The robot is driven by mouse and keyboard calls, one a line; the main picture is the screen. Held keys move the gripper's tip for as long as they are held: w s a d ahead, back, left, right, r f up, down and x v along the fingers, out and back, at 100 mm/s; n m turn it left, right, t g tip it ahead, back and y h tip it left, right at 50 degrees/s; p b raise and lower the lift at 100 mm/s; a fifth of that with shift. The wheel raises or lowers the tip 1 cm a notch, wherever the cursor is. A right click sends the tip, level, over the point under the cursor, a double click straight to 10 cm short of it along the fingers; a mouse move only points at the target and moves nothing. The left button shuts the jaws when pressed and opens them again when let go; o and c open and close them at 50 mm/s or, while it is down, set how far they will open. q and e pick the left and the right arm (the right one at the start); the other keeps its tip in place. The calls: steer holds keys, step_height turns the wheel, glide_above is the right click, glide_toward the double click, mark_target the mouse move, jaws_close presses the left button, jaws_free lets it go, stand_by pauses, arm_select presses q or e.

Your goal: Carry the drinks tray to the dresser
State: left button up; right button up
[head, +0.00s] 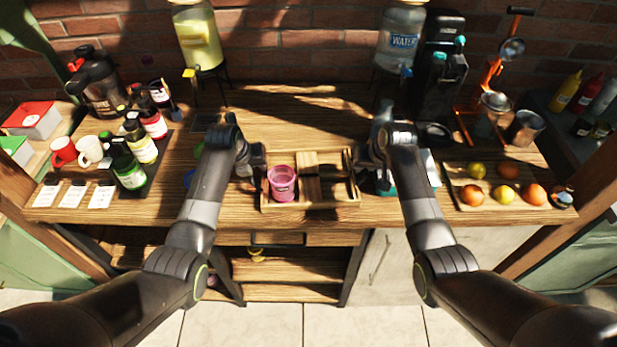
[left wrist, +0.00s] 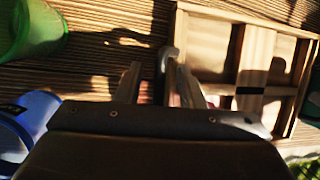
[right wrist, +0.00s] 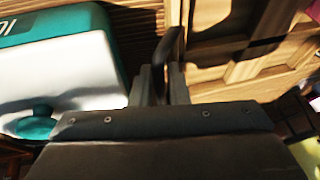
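The drinks tray (head: 335,203) is a light wooden tray with dividers, on the wooden counter near its front edge. A pink cup (head: 282,184) stands in its left part. My left gripper (head: 256,158) is at the tray's left end. In the left wrist view its fingers (left wrist: 158,88) are apart, with a grey handle (left wrist: 168,58) between them, closer to the right finger. My right gripper (head: 366,163) is at the right end. In the right wrist view its fingers (right wrist: 160,85) are close together around a dark handle (right wrist: 168,48); their contact is partly hidden.
Bottles (head: 128,165), mugs and cards crowd the counter's left. A board with fruit (head: 505,190) lies right. A green cup (left wrist: 30,28) and blue cup (left wrist: 25,125) stand near my left gripper. A white-and-teal box (right wrist: 65,65) is beside my right gripper. The counter behind the tray is largely clear.

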arm_select(q)
steer(key=c, duration=0.5)
arm_select(e)
jaws_close()
arm_select(q)
jaws_close()
steer(key=shift+r, duration=0.1)
arm_select(e)
steer(key=shift+r, duration=0.1)
